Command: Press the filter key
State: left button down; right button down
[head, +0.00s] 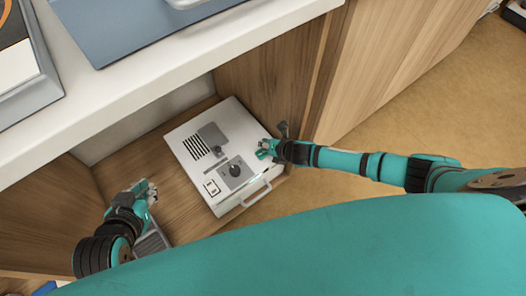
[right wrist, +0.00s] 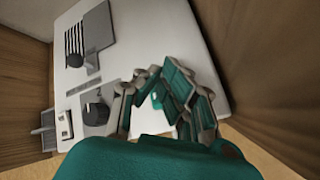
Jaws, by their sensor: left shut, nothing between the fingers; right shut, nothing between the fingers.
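A white box-shaped device (head: 190,150) lies in the wooden compartment under the counter. Its top bears a dark round knob (head: 235,170) on a grey plate, a grey square panel (head: 212,134) and black slots (head: 196,147). A small panel with two dark marks (head: 212,187) is near its front. My right gripper (head: 263,150) is shut and empty over the device's right part. In the right wrist view its fingers (right wrist: 165,90) partly cover a small green patch; I cannot tell whether that is the filter key. My left gripper (head: 150,190) is shut and empty, left of the device.
A white counter (head: 130,80) overhangs the compartment, with a blue-grey tray (head: 115,30) on it. Wooden walls (head: 270,75) close in the compartment's sides. A grey handle (head: 258,195) sticks out from the device's front. A grey object (head: 152,242) lies beside my left gripper.

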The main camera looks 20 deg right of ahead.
pick_arm(q)
jog(key=shift+w, duration=0.1)
pick_arm(e)
jog(key=shift+f, duration=0.2)
dwell(0.6)
jog(key=shift+f, duration=0.15)
pick_arm(q)
jog(key=shift+w+d+r+t, duration=0.25)
jog(key=shift+w+r+t, duration=0.25)
jog(key=shift+w+r, duration=0.1)
